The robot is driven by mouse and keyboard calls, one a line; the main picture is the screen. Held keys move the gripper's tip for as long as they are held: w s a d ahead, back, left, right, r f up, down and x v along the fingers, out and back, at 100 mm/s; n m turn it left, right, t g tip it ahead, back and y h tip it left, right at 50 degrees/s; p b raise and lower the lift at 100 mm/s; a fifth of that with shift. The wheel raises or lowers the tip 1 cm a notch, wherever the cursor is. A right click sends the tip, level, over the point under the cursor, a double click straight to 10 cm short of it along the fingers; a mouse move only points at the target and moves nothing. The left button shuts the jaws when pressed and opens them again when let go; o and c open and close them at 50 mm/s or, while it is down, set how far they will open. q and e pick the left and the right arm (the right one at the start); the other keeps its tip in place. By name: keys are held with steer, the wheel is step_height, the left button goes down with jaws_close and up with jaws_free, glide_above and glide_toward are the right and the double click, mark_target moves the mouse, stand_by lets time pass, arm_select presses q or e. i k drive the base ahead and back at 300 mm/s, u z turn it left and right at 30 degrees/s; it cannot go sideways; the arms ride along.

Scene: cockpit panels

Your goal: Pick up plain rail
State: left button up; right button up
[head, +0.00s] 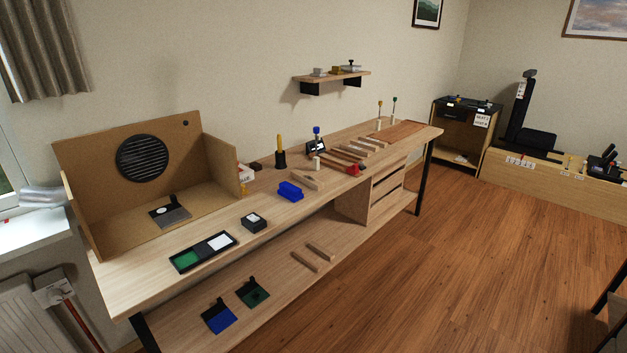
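Several wooden rails (355,149) lie side by side towards the far right part of the long workbench (130,281). A shorter light wooden piece (305,181) lies nearer, behind a blue block (290,191). Two more light rails (305,262) lie on the bench's lower shelf. At this distance I cannot tell which of them is the plain rail. Neither of my grippers is in view.
A plywood box (85,160) with a round black grille stands at the bench's left end. A green and white tray (203,252) and a black box (254,222) lie near the front edge. The wooden floor (470,270) to the right is clear.

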mark_target(312, 182)
steer(key=z, duration=0.7)
steer(key=i, duration=0.9)
steer(key=z, duration=0.75)
steer(key=i, duration=0.95)
steer(key=u, duration=0.7)
steer(key=i, duration=0.9)
steer(key=u, duration=0.8)
